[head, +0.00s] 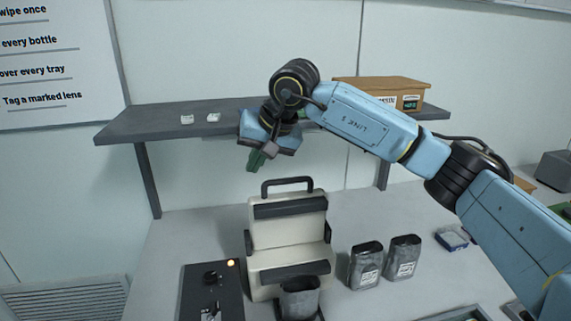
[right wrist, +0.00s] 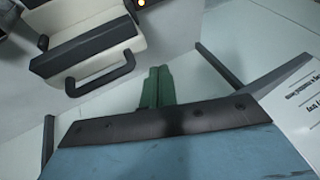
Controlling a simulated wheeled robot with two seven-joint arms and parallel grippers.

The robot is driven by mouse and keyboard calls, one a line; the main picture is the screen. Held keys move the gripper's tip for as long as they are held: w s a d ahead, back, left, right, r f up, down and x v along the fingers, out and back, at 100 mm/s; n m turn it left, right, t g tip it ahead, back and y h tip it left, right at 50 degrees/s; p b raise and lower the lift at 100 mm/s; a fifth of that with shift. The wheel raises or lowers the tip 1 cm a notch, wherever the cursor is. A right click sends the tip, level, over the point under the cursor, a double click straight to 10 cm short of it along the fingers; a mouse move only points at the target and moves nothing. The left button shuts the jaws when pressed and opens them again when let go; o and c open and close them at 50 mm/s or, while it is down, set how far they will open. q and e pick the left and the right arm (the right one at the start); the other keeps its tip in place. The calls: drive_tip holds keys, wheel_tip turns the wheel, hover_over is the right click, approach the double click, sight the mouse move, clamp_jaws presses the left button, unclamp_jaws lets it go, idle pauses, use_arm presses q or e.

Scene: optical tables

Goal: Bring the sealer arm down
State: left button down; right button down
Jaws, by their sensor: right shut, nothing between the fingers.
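The sealer (head: 289,240) is a cream machine with dark bars, standing on the table in the middle of the head view. Its upper arm (head: 289,217) is raised and carries a black handle (head: 287,184) on top. The handle also shows in the right wrist view (right wrist: 101,78), left of the fingers. A dark pouch (head: 299,298) stands at the sealer's front. My right gripper (head: 256,161) has green fingers, shut and empty, above and left of the handle and apart from it; the fingers also show in the right wrist view (right wrist: 156,88). My left gripper is out of view.
Two grey pouches (head: 366,266) (head: 403,257) stand right of the sealer. A dark control box (head: 212,291) with a lit orange lamp is on its left. A shelf (head: 165,130) behind holds a cardboard box (head: 380,91) and small white items.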

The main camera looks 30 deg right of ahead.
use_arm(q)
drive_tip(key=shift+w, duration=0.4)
use_arm(e)
drive_tip(key=w+d+r+h, duration=0.1)
drive_tip(key=d+r+h, duration=0.3)
drive_tip(key=d, duration=0.5)
drive_tip(key=shift+r, duration=0.35)
drive_tip(key=shift+f, duration=0.1)
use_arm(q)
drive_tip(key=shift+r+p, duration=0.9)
use_arm(e)
hover_over(291, 192)
wheel_tip(291, 192, down, 9)
drive_tip(key=shift+w+f, duration=0.1)
drive_tip(key=shift+f, duration=0.05)
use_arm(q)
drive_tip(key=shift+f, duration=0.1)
